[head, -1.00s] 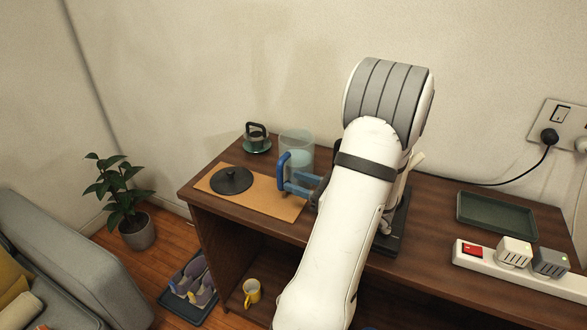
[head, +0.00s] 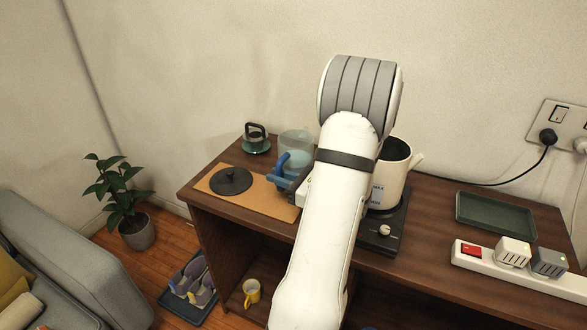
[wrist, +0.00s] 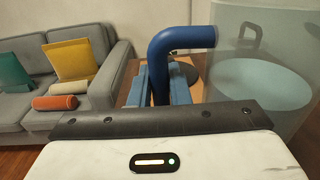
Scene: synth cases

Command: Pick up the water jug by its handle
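The water jug (head: 306,139) is a clear cylinder with pale water in it, upright on the table. It also shows at the right of the wrist view (wrist: 268,55). Its blue handle (wrist: 166,45) is on the jug's left side, and in the head view the handle (head: 281,161) faces the front left. My gripper (wrist: 160,82) has light blue fingers, one on each side of the handle's upright part. Whether they press on it I cannot tell. In the head view my gripper (head: 283,180) is at the handle, partly hidden by my arm.
A dark round disc (head: 231,181) lies on an orange mat (head: 267,197) left of the jug. A white kettle (head: 390,178) on a black base, a green tray (head: 495,219) and a power strip (head: 480,262) are to the right.

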